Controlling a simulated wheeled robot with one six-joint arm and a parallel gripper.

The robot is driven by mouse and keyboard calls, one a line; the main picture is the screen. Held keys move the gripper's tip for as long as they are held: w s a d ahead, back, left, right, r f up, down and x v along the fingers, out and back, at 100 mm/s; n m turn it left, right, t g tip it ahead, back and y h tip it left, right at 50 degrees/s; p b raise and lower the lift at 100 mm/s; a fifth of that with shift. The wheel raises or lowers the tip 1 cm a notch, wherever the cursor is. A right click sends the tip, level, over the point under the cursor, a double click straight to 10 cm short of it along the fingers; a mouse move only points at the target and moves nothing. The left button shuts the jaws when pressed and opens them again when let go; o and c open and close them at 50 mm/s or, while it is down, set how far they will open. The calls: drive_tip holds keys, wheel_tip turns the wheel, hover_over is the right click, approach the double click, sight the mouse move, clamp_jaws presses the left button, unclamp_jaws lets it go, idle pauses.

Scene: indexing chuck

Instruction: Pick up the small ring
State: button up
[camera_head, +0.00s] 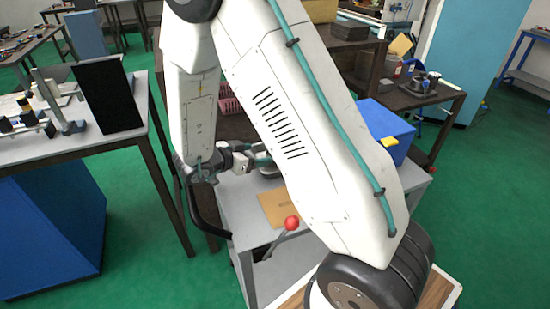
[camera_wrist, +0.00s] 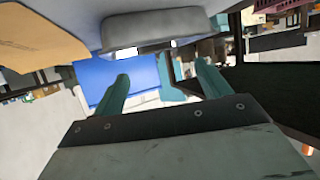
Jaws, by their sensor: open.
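I cannot make out the small ring in either view. My gripper (camera_head: 260,156) is low over the grey table, partly behind my own arm in the head view. In the wrist view its two teal fingers (camera_wrist: 163,88) are spread apart with nothing visible held between them. A grey rounded metal part (camera_wrist: 165,32) is close by, along the top of the wrist view. In the head view a rounded metal part (camera_head: 268,171) shows just below the fingers, and my arm hides much of that area.
The grey table (camera_head: 236,200) carries a tan board (camera_head: 280,207). A lever with a red knob (camera_head: 291,223) stands at its front. A blue bin (camera_head: 400,150) with a yellow item is at right. A side bench (camera_head: 130,145) with a black panel (camera_head: 106,95) is at left.

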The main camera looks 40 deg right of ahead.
sight(272, 153)
drive_tip(key=x, duration=0.7)
drive_tip(key=shift+s+d+f, duration=0.2)
drive_tip(key=shift+s+f, duration=0.05)
drive_tip(key=shift+s, duration=0.05)
drive_tip(key=c, duration=1.4)
